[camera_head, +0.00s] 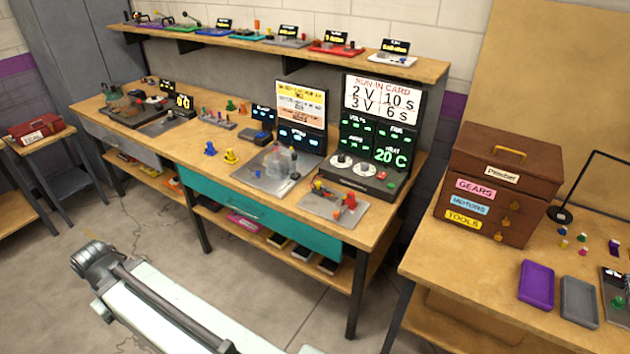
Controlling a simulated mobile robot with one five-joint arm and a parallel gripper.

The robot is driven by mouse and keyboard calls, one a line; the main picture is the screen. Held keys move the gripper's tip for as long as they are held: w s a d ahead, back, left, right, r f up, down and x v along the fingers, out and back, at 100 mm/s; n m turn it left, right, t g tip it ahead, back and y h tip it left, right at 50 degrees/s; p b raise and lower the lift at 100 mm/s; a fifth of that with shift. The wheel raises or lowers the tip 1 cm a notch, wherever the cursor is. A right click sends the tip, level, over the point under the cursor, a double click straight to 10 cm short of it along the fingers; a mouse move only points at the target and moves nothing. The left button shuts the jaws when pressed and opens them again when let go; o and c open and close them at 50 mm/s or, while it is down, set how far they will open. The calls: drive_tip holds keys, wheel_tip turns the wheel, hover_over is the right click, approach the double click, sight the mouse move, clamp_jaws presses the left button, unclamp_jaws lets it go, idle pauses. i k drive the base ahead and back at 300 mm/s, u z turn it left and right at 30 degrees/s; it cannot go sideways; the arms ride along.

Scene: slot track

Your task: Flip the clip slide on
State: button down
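I cannot make out a part that is clearly the clip slide. A grey plate (318,207) at the front right of the long workbench carries small red, orange and yellow parts, some like clips or levers. Their slide positions are too small to read. Behind it stands a black instrument panel (377,130) with knobs, green lit readings and a white run-in card on top. My pale arm reaches in from the bottom, well in front of the bench, and ends in a dark grey joint. No fingers show, so my gripper is not in view.
The workbench (150,105) has a teal drawer (255,215) and a lower shelf. A clear-covered plate (262,178) sits left of the grey plate. A brown drawer chest (500,190) stands on the right table (480,262). The floor (250,275) before the bench is open.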

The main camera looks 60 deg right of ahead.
sight(317, 190)
drive_tip(key=z, duration=0.2)
drive_tip(key=i, duration=1)
